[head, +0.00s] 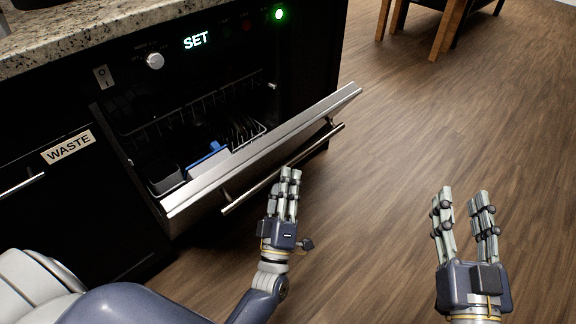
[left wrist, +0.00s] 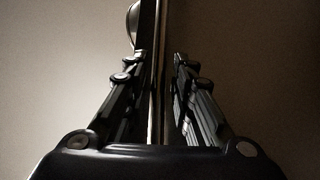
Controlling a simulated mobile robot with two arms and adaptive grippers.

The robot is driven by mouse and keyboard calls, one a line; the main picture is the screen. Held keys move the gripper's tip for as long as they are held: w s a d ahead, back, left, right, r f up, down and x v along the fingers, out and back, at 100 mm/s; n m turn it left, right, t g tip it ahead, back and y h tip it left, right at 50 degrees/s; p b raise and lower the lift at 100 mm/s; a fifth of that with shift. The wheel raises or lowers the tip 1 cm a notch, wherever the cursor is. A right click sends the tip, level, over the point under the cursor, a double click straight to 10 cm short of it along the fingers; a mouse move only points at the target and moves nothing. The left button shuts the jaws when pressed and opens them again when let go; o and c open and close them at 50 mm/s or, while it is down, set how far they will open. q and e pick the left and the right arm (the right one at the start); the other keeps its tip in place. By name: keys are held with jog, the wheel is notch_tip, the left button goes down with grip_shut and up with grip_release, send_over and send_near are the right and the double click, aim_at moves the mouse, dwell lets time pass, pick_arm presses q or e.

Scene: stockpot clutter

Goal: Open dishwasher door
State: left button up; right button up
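The dishwasher door (head: 270,145) is partly open, tilted outward, with its silver top edge away from the dark cabinet. Its bar handle (head: 245,193) runs along the outer face. My left gripper (head: 290,172) has its fingertips beside the handle's middle in the head view; whether they touch it is unclear. In the left wrist view, my left gripper (left wrist: 160,65) has its fingers apart, with a dark, narrow upright strip between or beyond them that I cannot identify surely. My right gripper (head: 463,195) is open and empty over the floor, well right of the door.
A rack (head: 240,130) and a blue item (head: 208,158) show inside the dishwasher. The lit SET panel (head: 195,40) is above. A drawer labelled WASTE (head: 68,147) is to the left. Wooden furniture legs (head: 445,28) stand far back. The wood floor (head: 400,130) on the right is clear.

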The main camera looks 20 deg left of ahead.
pick_arm(q)
jog(key=v, duration=0.7)
jog(key=shift+s+f, duration=0.2)
jog(key=shift+s, duration=0.1)
jog(key=shift+d+r, duration=0.1)
